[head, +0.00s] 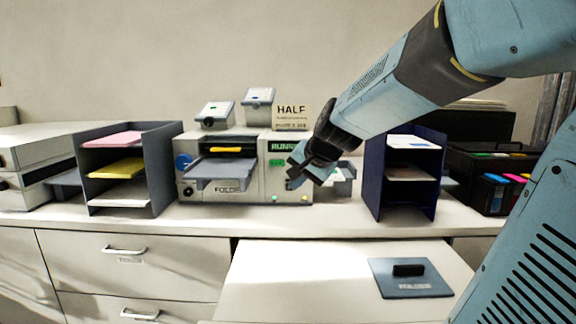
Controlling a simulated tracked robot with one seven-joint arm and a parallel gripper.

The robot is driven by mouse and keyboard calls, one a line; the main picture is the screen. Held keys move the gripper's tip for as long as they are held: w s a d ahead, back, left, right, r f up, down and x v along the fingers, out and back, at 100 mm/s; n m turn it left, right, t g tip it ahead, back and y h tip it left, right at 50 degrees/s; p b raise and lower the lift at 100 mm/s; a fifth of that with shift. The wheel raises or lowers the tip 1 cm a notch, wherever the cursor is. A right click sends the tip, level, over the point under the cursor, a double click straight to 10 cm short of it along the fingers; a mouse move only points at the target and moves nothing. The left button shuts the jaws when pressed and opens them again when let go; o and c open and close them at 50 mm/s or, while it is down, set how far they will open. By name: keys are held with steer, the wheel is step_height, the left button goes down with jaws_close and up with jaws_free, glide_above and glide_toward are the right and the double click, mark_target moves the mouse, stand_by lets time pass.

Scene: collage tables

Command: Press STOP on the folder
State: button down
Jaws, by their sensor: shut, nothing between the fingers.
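The folder (232,192) is a light grey machine on the counter left of centre. Yellow paper (225,150) shows in its upper slot above a grey tray. Its right panel carries a green RUNNING display (283,147), a green button (276,163) and small lit spots low down. My gripper (291,184) is shut and empty, pointing down in front of the right part of that panel. It hides part of the panel, and I cannot see the STOP button clearly or tell whether the fingertips touch the machine.
A grey paper rack (158,168) stands left of the folder. A dark blue rack (372,180) stands to the right, with a black box of coloured items (490,175) beyond. A HALF sign (291,116) stands behind. A lower white table (300,285) holds a blue-grey plate (435,284).

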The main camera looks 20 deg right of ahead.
steer(key=w+d+f+m, duration=0.1)
steer(key=w+d+m, duration=0.2)
steer(key=w, duration=0.3)
steer(key=w+d+f+m+t+h, duration=0.1)
steer(key=w+d+m, duration=0.2)
steer(key=w, duration=0.3)
steer(key=shift+w+d+f+m, duration=0.15)
steer(key=shift+f+m, duration=0.15)
steer(key=shift+f, duration=0.05)
steer(key=w+d, duration=0.3)
steer(key=w, duration=0.5)
steer(key=shift+w, duration=0.15)
steer(key=shift+w+d+r, duration=0.1)
steer(key=shift+w+d, duration=0.15)
steer(key=shift+w, duration=0.5)
stand_by(2.6)
stand_by(0.3)
steer(key=shift+s+a, duration=0.25)
steer(key=shift+s, duration=0.55)
steer(key=shift+s+a, duration=0.1)
steer(key=shift+s, duration=0.05)
